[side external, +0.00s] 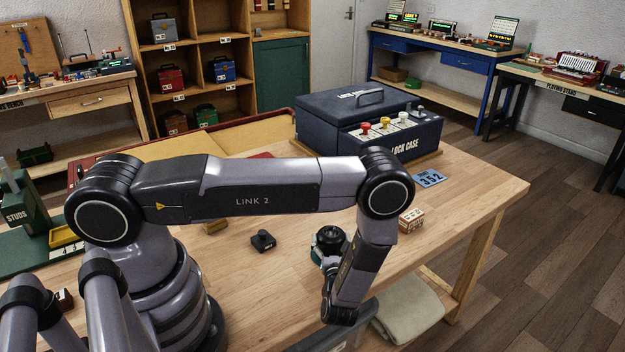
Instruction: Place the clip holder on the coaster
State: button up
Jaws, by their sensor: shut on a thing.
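A round black-topped thing with teal and pale parts (329,240) shows at the left of my forearm, over the front part of the wooden table. It may be the clip holder, but I cannot tell for sure, nor whether it touches the table. My forearm hides its right side. My gripper's fingers do not show; the forearm and its dark lower end cover that area. I cannot make out the coaster.
A small patterned box (411,219) and a blue number card (429,179) lie right of my elbow. A dark blue lock case (340,115) stands behind. A cloth (410,308) is below the front edge.

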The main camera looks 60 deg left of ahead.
jog(key=o, duration=1.2)
jog(key=v, duration=1.1)
jog(key=shift+d+r, duration=0.1)
jog(key=shift+d, duration=0.05)
jog(key=shift+s+d+r, duration=0.1)
jog(key=shift+d, duration=0.1)
jog(key=s+a+r+n+g+h, duration=0.1)
jog(key=a+r+n+g+h, duration=0.15)
jog(key=r+n+g, duration=0.65)
jog(key=s+a+r+n+g+h, duration=0.2)
jog(key=a+r+n, duration=0.25)
jog(key=r, duration=0.85)
jog(key=s+r+n+t+h, duration=0.7)
jog(key=s+r+n+h, duration=0.3)
jog(key=s+r, duration=0.4)
jog(key=shift+s+r+n+h, duration=0.3)
jog(key=shift+r+n, duration=0.25)
jog(key=shift+r, duration=0.25)
